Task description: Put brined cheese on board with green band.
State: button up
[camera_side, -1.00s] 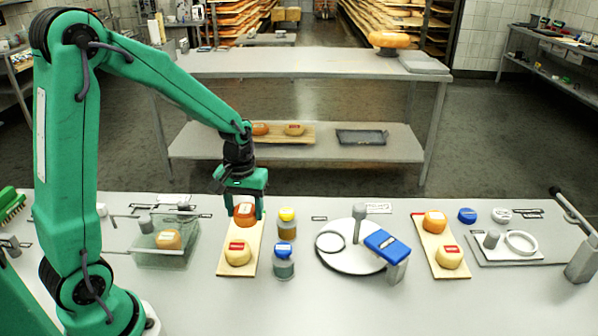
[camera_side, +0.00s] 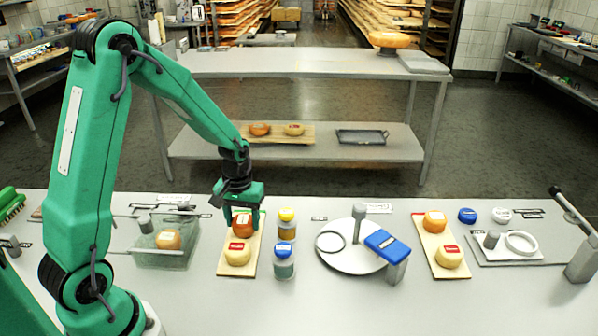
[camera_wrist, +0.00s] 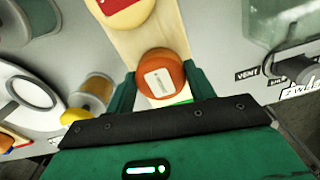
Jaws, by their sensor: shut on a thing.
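My gripper (camera_side: 240,212) is low over the left wooden board (camera_side: 250,268), with its fingers on both sides of an orange cheese (camera_side: 242,228) with a white label. The wrist view shows this cheese (camera_wrist: 161,78) between the fingers; I cannot tell if it touches the board. A green band (camera_wrist: 181,100) shows on the board beside it. A yellow cheese with a red label (camera_side: 237,256) sits on the near end of the same board. Another cheese (camera_side: 168,239), pale orange, is in the clear tank (camera_side: 150,262) to the left.
Two jars, yellow-lidded (camera_side: 287,226) and blue-lidded (camera_side: 284,262), stand close to the right of the left board.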

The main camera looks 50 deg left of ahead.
aim_at(242, 221)
jog(key=shift+f, duration=0.2)
jog(key=o, duration=1)
notch_tip(242, 221, up, 12)
jog(key=shift+r, duration=0.15)
jog(key=shift+r, duration=0.1)
dwell(0.8)
jog(key=s+d+r+m+t, duration=0.2)
jog(key=s+d+r+m, duration=0.1)
jog(key=s+d+r, duration=0.2)
jog(key=s+d+r+m+t, duration=0.3)
jog(key=s+d+r+m, duration=0.1)
jog(key=s, duration=0.5)
jog(key=shift+d+r+t, duration=0.3)
jog(key=shift+d+r, duration=0.05)
jog(key=shift+r, duration=0.05)
